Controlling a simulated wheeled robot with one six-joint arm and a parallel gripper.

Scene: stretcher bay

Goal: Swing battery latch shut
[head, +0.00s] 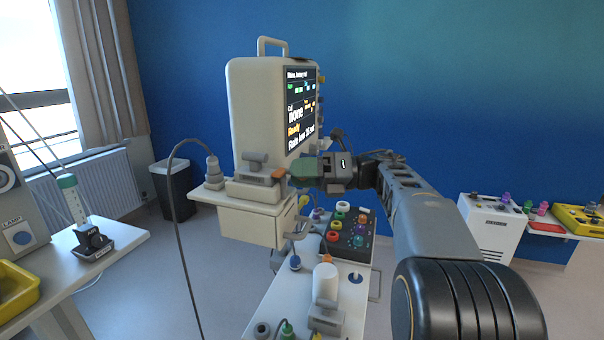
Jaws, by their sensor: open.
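A beige monitor unit (255,112) with a top handle stands on a pale shelf, its lit screen facing right. In front of it on the shelf is a grey block (250,190) with a grey raised piece (256,160). A small orange tip (279,174) shows at the block's right end; it looks like part of the battery latch, but how far the latch is swung I cannot tell. My gripper (294,171) reaches in from the right, open, its greenish fingertips close beside the orange tip. Whether they touch it is unclear. The gripper hides the monitor's lower right.
A grey cable (178,235) hangs left of the shelf. Below is a trolley top (290,300) with a white cylinder (325,284) and a dark box with coloured knobs (349,228). A left table (120,240) holds a bottle-like device (73,200). Open floor lies between.

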